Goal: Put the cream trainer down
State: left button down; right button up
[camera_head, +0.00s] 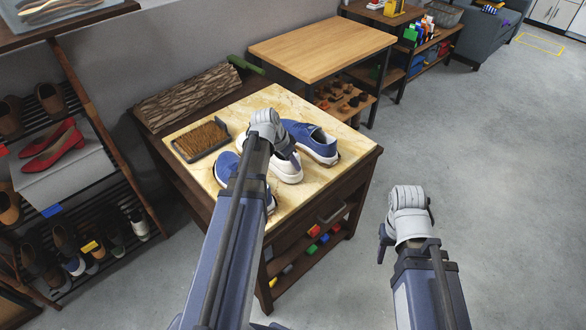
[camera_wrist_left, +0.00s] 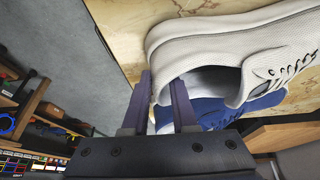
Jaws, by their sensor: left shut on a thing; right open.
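The cream trainer (camera_head: 287,169) is over the marbled top of a dark wooden cabinet (camera_head: 270,99), between two blue trainers, one at the right (camera_head: 318,146) and one at the left (camera_head: 226,167). My left gripper (camera_head: 287,150) is at the cream trainer's opening. In the left wrist view the cream trainer (camera_wrist_left: 215,45) fills the upper right, and my left gripper (camera_wrist_left: 160,95) is shut on its collar. Blue shows behind it. I cannot tell whether its sole touches the top. My left arm partly hides the left blue trainer. My right gripper (camera_head: 384,243) is open over the floor, clear of the cabinet.
A brush-like mat (camera_head: 201,141) lies at the cabinet's left, with a bark-covered log (camera_head: 187,97) along its back edge. A shoe rack (camera_head: 85,170) stands at the left. A wooden table (camera_head: 322,48) stands behind. The floor at the right is clear.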

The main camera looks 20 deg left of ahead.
pick_arm(q)
jog(key=shift+f, duration=0.1)
jog(key=shift+f, duration=0.1)
jog(key=c, duration=0.7)
grip_release()
jog(key=p+v, duration=1.1)
jog(key=v, duration=0.1)
